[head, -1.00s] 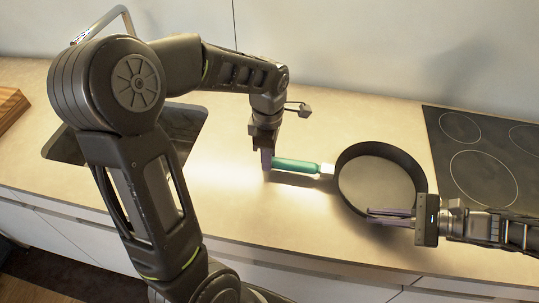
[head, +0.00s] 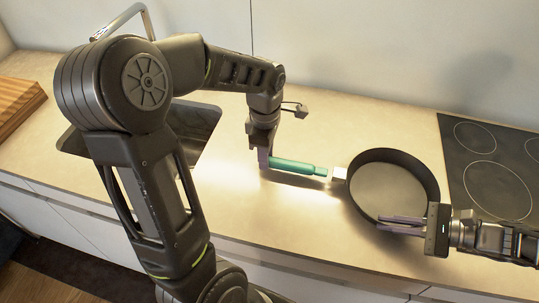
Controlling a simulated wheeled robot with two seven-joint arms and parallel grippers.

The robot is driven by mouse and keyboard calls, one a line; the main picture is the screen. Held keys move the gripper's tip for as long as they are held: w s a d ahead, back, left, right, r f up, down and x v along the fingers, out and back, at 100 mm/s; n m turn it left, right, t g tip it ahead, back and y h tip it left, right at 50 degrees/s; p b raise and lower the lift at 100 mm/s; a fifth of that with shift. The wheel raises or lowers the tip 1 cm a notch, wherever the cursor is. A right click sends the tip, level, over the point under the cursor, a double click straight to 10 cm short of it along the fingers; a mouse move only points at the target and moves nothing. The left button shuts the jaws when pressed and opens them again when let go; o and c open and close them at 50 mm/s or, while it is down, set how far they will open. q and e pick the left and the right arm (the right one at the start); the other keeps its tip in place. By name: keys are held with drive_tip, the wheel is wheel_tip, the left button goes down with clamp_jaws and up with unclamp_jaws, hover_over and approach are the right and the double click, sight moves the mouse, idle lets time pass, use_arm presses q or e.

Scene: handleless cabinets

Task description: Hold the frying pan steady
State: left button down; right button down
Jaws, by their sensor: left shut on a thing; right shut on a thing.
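A dark round frying pan (head: 390,192) with a grey inside sits on the counter, right of centre. My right gripper (head: 398,222) is shut on the pan's near right rim; the exact contact is partly hidden. My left gripper (head: 263,158) points down and is shut on the end of a teal-handled tool (head: 295,167). The tool lies nearly level and points right. Its white block-shaped end (head: 338,174) is close to the pan's left wall; I cannot tell if they touch. No pan handle shows.
A black hob (head: 490,170) is right of the pan. A dark sink (head: 190,120) with a metal tap (head: 125,18) is at the left, partly behind my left arm. A wooden board (head: 18,105) is at the far left. The front middle of the counter (head: 270,215) is clear.

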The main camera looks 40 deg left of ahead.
use_arm(q)
drive_tip(key=shift+s+a, duration=0.35)
drive_tip(key=shift+a, duration=0.5)
use_arm(e)
drive_tip(key=shift+s+d+f, duration=0.15)
drive_tip(key=shift+f, duration=0.2)
use_arm(q)
drive_tip(key=shift+f, duration=0.95)
drive_tip(key=c, duration=1)
unclamp_jaws()
drive_tip(key=shift+r, duration=0.1)
wheel_tip(320, 180, up, 12)
drive_tip(key=shift+s+f, duration=0.1)
